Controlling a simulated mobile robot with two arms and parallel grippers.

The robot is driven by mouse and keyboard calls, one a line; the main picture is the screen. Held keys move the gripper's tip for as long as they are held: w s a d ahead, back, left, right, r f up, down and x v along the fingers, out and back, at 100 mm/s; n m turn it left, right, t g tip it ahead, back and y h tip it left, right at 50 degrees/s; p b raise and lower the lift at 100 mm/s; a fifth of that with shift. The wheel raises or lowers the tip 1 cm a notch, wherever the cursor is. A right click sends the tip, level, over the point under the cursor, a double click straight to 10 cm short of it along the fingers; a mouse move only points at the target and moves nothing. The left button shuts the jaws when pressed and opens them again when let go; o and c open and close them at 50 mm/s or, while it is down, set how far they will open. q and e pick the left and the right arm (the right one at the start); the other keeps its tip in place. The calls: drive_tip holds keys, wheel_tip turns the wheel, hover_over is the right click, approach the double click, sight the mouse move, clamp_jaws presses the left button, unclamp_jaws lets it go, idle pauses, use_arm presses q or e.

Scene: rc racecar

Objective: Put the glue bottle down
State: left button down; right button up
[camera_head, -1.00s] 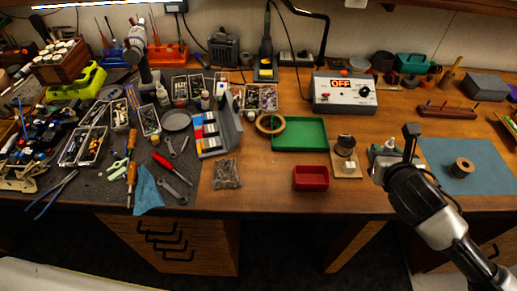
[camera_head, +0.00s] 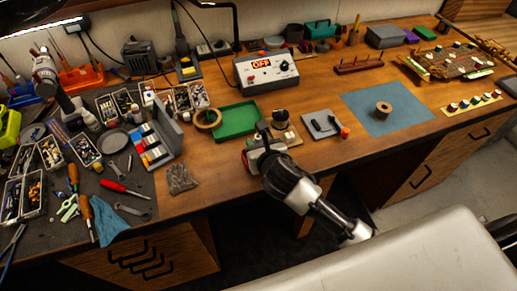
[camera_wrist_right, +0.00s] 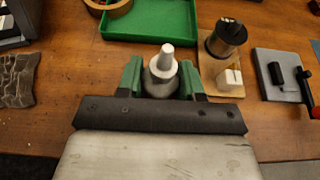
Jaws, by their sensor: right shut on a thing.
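The glue bottle (camera_wrist_right: 163,74) shows in the right wrist view as a pale bottle with a tapered grey-white nozzle pointing up. My right gripper (camera_wrist_right: 162,79) is shut on it, with one green finger on each side. In the head view my right gripper (camera_head: 266,148) is over the front part of the wooden table (camera_head: 219,187), in front of the green tray (camera_head: 236,120). The bottle is mostly hidden there by the gripper and wrist. I cannot tell whether its base touches anything. My left gripper is not in view.
A red bin (camera_head: 246,160) is mostly hidden behind my right gripper. A wooden base with a metal spool (camera_wrist_right: 222,43) and a grey pad (camera_wrist_right: 278,79) stand to the right. A bag of small parts (camera_head: 179,179) lies left. The blue mat (camera_head: 372,113) has free room around its spool.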

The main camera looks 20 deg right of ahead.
drive_tip(key=shift+f, duration=1.45)
drive_tip(key=o, duration=0.6)
drive_tip(key=shift+f, duration=0.1)
drive_tip(key=shift+o, duration=0.2)
drive_tip(key=shift+s, duration=0.15)
drive_tip(key=v, duration=1.2)
drive_tip(key=shift+r+b, duration=0.2)
drive_tip(key=shift+b, duration=0.15)
drive_tip(key=shift+d, duration=0.1)
